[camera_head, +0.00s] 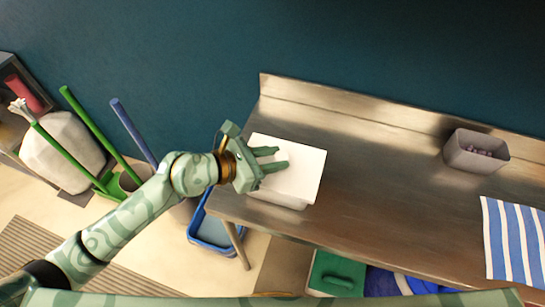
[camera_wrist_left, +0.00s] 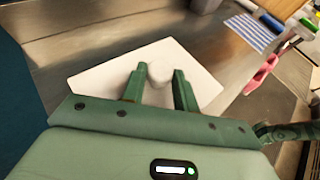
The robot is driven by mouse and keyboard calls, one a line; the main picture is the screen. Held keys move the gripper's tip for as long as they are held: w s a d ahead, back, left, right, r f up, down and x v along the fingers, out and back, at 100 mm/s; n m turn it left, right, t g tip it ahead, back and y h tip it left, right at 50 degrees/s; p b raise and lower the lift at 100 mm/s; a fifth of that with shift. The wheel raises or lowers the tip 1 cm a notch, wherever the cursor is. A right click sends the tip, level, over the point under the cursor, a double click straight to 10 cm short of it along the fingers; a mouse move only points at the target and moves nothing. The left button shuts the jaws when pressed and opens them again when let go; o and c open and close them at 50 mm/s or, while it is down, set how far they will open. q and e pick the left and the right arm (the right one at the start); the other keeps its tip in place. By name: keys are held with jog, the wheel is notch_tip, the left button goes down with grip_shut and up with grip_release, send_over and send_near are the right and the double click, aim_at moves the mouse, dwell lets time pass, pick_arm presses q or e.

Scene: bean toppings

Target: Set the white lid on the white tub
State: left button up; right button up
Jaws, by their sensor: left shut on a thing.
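The white lid (camera_head: 305,168) is a flat white plate at the left end of the metal counter. Below its front edge I see the wall of the white tub (camera_head: 278,200); the lid hides the tub's inside. The lid lies over the tub, but I cannot tell whether it touches the rim all round. My left gripper (camera_head: 277,158) is over the lid, its fingers reaching in from the left. In the left wrist view the fingers (camera_wrist_left: 159,88) are shut on the lid's rounded white knob (camera_wrist_left: 172,72), and the lid (camera_wrist_left: 97,87) spreads around them. My right gripper is not in view.
The metal counter (camera_head: 375,185) is clear to the right of the tub. A grey bin with dark contents (camera_head: 458,157) and a blue-striped cloth (camera_head: 510,240) are at its right. A blue bucket (camera_head: 208,232) stands below the counter's left end. A dark wall rises behind.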

pick_arm(q)
jog(key=shift+f, duration=0.45)
jog(key=o, duration=1)
jog(key=shift+c, duration=0.2)
